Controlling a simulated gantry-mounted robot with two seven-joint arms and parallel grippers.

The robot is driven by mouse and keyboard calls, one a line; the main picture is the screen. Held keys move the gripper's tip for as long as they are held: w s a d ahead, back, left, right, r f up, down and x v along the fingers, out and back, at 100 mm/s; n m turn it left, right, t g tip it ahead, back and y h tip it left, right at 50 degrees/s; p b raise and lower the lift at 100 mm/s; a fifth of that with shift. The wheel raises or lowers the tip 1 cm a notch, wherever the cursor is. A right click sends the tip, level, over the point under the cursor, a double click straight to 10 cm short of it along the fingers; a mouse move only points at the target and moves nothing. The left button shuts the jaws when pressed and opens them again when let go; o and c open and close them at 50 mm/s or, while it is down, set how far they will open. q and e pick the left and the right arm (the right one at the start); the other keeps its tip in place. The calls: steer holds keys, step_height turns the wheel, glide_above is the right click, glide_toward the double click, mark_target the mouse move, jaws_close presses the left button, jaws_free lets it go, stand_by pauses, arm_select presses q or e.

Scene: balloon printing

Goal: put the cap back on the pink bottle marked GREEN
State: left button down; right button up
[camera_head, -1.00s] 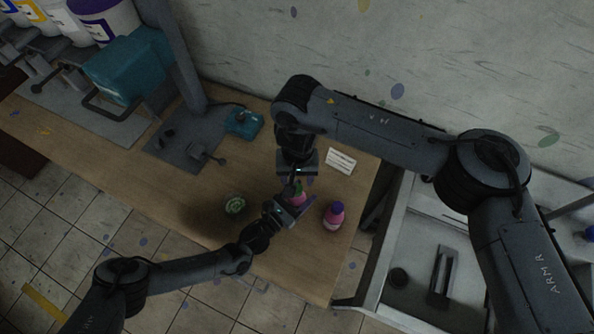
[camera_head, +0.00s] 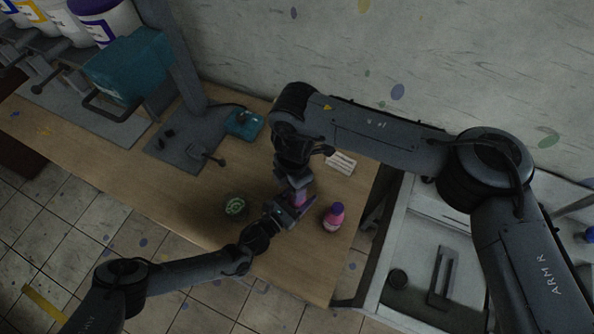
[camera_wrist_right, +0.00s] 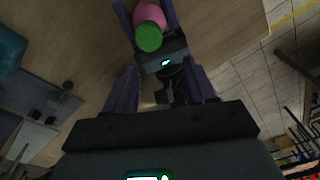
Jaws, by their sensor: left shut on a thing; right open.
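A pink bottle (camera_wrist_right: 151,12) with a green top (camera_wrist_right: 149,38) shows in the right wrist view. My left gripper (camera_head: 295,207) is shut on this bottle above the table; its purple fingers flank the bottle in the right wrist view. The green top looks like the cap on the bottle's end; I cannot tell how firmly it sits. My right gripper (camera_wrist_right: 163,68) is open and empty, its fingertips a little short of the green top. In the head view it hides most of the held bottle. No marking on the bottle can be read.
A second pink bottle with a purple cap (camera_head: 334,215) stands on the table (camera_head: 200,222) just right of my left gripper. A dark round item with a green top (camera_head: 235,207) stands left. A white card (camera_head: 341,162) and a teal device (camera_head: 244,122) lie behind.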

steer(key=r+n, duration=0.1)
steer(key=n, duration=0.4)
steer(key=w+d+r+n, duration=0.1)
steer(key=n, duration=0.4)
steer(key=r+n, duration=0.1)
steer(key=n, duration=0.4)
steer(key=shift+w+d+t+h, duration=0.2)
steer(key=shift+t+h, duration=0.1)
steer(key=shift+w+r, duration=0.2)
steer(key=shift+r, duration=0.1)
steer(key=shift+f, duration=4.05)
